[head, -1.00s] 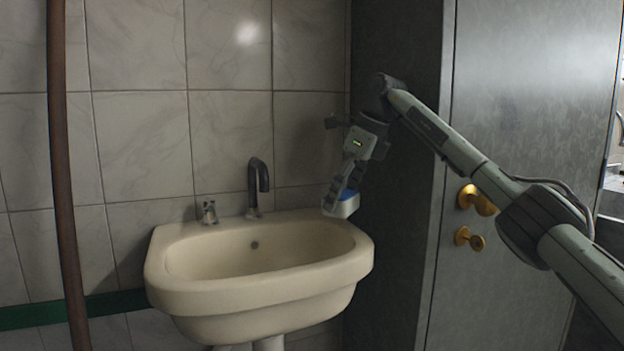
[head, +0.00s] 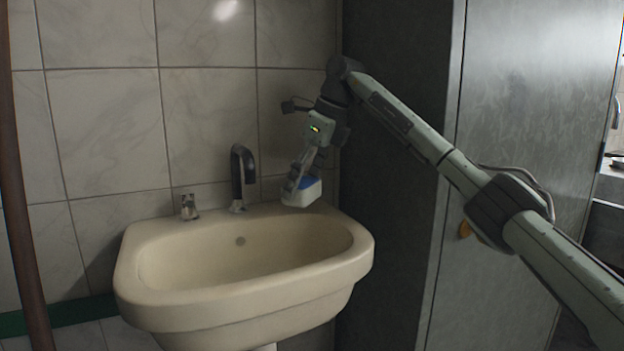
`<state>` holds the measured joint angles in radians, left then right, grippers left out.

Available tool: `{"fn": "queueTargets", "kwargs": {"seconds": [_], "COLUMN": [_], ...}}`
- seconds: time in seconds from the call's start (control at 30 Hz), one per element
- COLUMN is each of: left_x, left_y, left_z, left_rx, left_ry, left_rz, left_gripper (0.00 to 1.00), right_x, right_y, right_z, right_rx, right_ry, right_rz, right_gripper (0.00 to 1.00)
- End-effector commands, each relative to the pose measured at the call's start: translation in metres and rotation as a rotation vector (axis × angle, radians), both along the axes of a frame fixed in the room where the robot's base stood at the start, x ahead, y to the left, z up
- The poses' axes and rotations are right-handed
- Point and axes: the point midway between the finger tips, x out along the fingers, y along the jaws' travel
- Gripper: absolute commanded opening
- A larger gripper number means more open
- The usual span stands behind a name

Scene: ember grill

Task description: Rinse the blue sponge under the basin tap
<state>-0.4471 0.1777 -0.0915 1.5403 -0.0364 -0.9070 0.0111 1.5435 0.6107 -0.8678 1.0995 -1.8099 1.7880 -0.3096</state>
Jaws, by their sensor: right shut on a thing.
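Whether the sponge touches the rim I cannot tell. The dark curved tap (head: 239,175) stands on the basin's back edge, to the left of the sponge and apart from it. A small metal tap handle (head: 189,207) stands left of the spout. No water shows. My left gripper is not in view.
A brown vertical pipe (head: 22,230) runs at the far left. A tiled wall (head: 105,130) is behind the basin. A dark metal door or cabinet (head: 520,120) stands to the right, with a brass knob (head: 464,230) partly behind my right arm. The basin bowl looks empty.

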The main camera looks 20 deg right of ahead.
Motion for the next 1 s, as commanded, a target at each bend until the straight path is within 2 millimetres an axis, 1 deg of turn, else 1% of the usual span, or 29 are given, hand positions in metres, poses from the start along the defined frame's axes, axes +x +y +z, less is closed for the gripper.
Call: {"fn": "queueTargets", "kwargs": {"seconds": [0.1,0.43,0.8,1.0], "left_x": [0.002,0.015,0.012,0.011], "left_y": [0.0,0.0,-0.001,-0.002], "left_z": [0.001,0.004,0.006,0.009], "left_rx": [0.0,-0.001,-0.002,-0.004], "left_ry": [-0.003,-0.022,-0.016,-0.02], "left_rz": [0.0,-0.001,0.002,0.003], "left_gripper": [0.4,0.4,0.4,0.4], "right_x": [-0.003,-0.011,-0.02,-0.022], "right_y": [0.012,0.044,0.077,0.088], "right_z": [-0.003,-0.009,-0.016,-0.018], "right_rx": [0.0,-0.001,-0.001,0.0], "right_ry": [0.0,0.001,-0.001,0.0], "right_rz": [0.002,0.003,0.002,0.0], "right_gripper": [0.52,0.52,0.52,0.52]}}
